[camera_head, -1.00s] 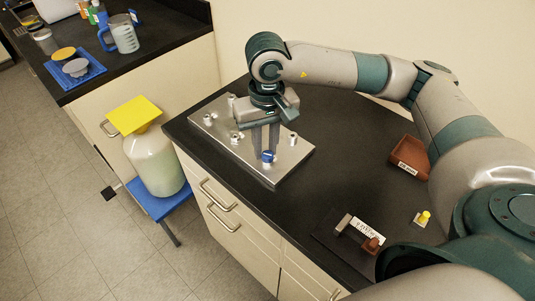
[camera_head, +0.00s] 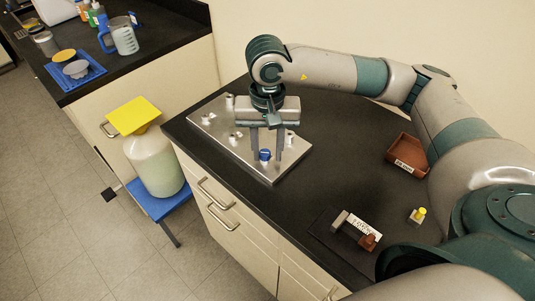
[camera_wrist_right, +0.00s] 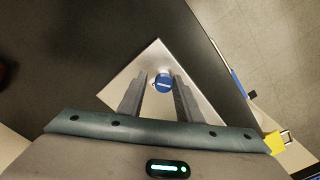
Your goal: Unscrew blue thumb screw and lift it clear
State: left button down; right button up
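The blue thumb screw (camera_head: 265,155) stands at the near end of a silver metal plate (camera_head: 273,174) on the black counter. My right gripper (camera_head: 266,157) points down over it, with one finger on each side of the screw. In the right wrist view the round blue head (camera_wrist_right: 163,84), with a pale mark across it, sits between the fingertips of the right gripper (camera_wrist_right: 162,82). Gaps show between the head and the fingers, so the gripper is open and not holding it. The screw's shank is hidden. My left gripper is not in view.
Several silver posts (camera_head: 237,136) stand on the plate. A brown labelled tray (camera_head: 407,155), a yellow-topped small item (camera_head: 417,215) and a dark mat with a labelled fixture (camera_head: 357,229) lie to the right. The counter between is clear.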

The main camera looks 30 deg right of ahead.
jog(key=m, duration=0.4)
jog(key=shift+f, duration=0.4)
jog(key=m, duration=0.4)
jog(key=shift+m, duration=0.4)
jog(key=m, duration=0.7)
jog(key=shift+m, duration=0.3)
jog(key=m, duration=1.2)
jog(key=shift+m, duration=0.4)
jog(key=m, duration=0.3)
